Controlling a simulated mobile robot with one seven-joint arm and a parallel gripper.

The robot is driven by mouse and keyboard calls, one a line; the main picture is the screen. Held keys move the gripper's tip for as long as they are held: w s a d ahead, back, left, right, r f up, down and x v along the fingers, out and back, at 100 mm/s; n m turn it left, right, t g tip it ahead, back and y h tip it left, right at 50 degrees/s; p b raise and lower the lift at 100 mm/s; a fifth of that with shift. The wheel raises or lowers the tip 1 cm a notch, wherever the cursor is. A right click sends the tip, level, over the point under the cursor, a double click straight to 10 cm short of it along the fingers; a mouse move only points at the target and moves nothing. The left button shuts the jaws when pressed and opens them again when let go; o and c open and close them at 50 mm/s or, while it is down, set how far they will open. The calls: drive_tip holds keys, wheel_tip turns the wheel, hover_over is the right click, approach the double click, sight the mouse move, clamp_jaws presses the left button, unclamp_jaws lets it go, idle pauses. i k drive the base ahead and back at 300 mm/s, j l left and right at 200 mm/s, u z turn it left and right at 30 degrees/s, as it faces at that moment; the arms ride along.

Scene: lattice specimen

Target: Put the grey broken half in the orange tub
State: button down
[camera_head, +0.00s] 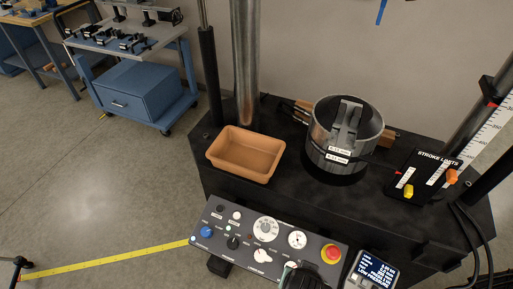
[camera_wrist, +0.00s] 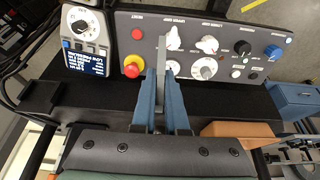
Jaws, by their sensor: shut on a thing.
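My gripper (camera_wrist: 168,85) shows in the wrist view with two blue fingers. It is shut on a narrow grey piece, the grey broken half (camera_wrist: 160,58), which sticks out past the fingertips over the control panel. Its full shape is hidden by the edge-on view. The orange tub (camera_head: 244,154) stands on the black machine base, left of the round guard, in the head view. It looks empty. Part of the tub also shows at the lower right of the wrist view (camera_wrist: 240,130), apart from the gripper.
A grey cylindrical guard (camera_head: 338,160) with a grey part inside stands right of the tub. The control panel (camera_head: 265,238) with knobs and a red stop button lies in front. A steel column (camera_head: 245,60) rises behind the tub. A stroke-limits block (camera_head: 425,180) stands right.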

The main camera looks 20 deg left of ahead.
sight(247, 160)
drive_tip(key=i+u, duration=0.2)
drive_tip(key=u, duration=0.15)
drive_tip(key=i+l+u, duration=0.15)
drive_tip(key=u, duration=0.25)
